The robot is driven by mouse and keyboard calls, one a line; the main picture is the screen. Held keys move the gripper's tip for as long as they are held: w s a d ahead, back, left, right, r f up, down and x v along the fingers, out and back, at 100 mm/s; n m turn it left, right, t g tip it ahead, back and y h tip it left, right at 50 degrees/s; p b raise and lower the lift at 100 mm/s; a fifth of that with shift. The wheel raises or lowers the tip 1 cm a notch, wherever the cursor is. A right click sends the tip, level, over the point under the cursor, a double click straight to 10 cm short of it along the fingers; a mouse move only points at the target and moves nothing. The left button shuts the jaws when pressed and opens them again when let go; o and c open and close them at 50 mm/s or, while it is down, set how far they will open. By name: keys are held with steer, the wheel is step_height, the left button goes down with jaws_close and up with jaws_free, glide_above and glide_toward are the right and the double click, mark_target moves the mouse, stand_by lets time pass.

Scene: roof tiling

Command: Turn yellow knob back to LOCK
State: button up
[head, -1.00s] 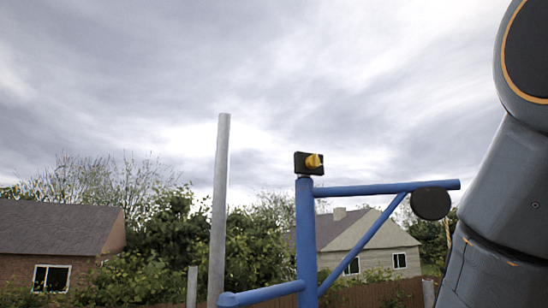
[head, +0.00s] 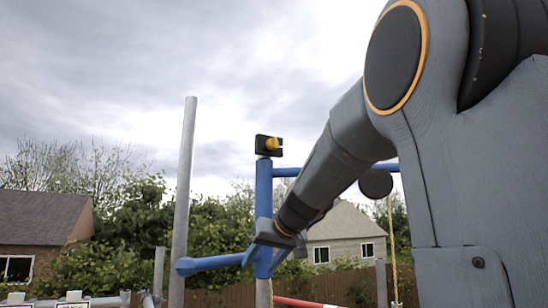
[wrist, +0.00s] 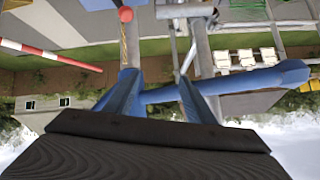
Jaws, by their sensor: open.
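The yellow knob (head: 271,146) sits on a small black box (head: 261,150) at the top of an upright blue post (head: 264,190) in the head view. Any lettering around the knob is too small to read. My gripper (head: 262,262) is well below the knob, around the height of the post's lower blue side arm. It overlaps the post in the picture; I cannot tell whether it touches. In the wrist view my gripper (wrist: 158,88) is open, its two fingers apart with nothing held between them. The knob does not show in the wrist view.
A grey pole (head: 184,200) stands left of the post. A black disc (head: 375,183) and a rope (head: 391,225) are on the right. A red-and-white bar (wrist: 50,55) and several pale blocks (wrist: 245,60) show in the wrist view.

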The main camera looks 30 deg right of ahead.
steer(key=d+r+t+b, duration=0.1)
steer(key=d+r+t, duration=0.15)
steer(key=r, duration=0.65)
steer(key=d+r+t, duration=0.2)
steer(key=d+r, duration=0.1)
steer(key=r, duration=0.6)
steer(key=n+t+b, duration=0.1)
steer(key=n+t, duration=0.1)
steer(key=t, duration=0.1)
glide_toward(276, 141)
steer(key=w, duration=0.2)
steer(key=w+p, duration=0.1)
steer(key=w, duration=0.3)
steer(key=w+p, duration=0.1)
steer(key=shift+w+a+p, duration=0.3)
steer(key=shift+w+p, duration=0.05)
steer(key=shift+w, duration=0.05)
steer(key=shift+w+f, duration=0.1)
steer(key=shift+w, duration=0.65)
steer(key=c, duration=1)
steer(key=shift+c, duration=0.2)
